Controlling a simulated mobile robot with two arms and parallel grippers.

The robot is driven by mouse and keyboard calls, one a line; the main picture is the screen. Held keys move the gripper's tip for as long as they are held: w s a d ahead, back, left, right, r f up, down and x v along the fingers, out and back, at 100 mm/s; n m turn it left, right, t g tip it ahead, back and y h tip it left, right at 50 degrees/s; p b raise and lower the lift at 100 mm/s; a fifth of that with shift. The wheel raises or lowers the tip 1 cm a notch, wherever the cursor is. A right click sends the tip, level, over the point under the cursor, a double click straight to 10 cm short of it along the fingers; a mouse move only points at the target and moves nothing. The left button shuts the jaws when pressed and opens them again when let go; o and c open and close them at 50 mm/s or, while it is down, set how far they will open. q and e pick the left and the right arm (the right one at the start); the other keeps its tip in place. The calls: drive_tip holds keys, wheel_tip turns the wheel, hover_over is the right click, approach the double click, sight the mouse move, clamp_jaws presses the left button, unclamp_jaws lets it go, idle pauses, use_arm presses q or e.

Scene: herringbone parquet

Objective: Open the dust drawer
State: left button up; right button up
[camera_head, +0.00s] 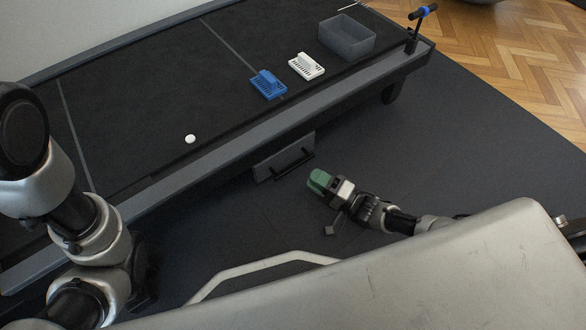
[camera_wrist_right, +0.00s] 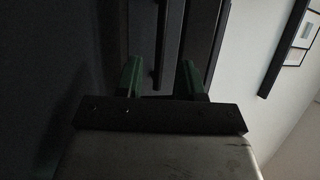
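The dust drawer (camera_head: 268,168) is a dark grey front panel under the near side rail of the table. It looks shut, and a black bar handle (camera_head: 295,163) runs across it. My right gripper (camera_head: 319,182), with green fingers, is just to the right of and nearer than the handle, apart from it in the head view. In the right wrist view its two green fingers (camera_wrist_right: 161,77) stand apart, with the dark handle bar (camera_wrist_right: 159,50) showing between and beyond them. Nothing is gripped. My left arm shows at the left, but its gripper is not visible.
On the black tabletop (camera_head: 150,95) are a white puck (camera_head: 190,139), a blue slotted block (camera_head: 268,84), a white slotted block (camera_head: 306,67) and a grey bin (camera_head: 347,36). A blue-and-black handled tool (camera_head: 422,12) stands at the corner. The dark floor mat (camera_head: 450,130) is clear.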

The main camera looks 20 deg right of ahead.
sight(295, 166)
drive_tip(key=b+x, duration=0.2)
drive_tip(key=x, duration=0.4)
drive_tip(key=shift+a, duration=0.1)
drive_tip(key=shift+w+a+r+b, duration=0.15)
drive_tip(key=shift+w+a+b, duration=0.1)
drive_tip(key=shift+w+b, duration=0.1)
drive_tip(key=shift+c, duration=0.3)
clamp_jaws()
drive_tip(key=shift+s, duration=0.1)
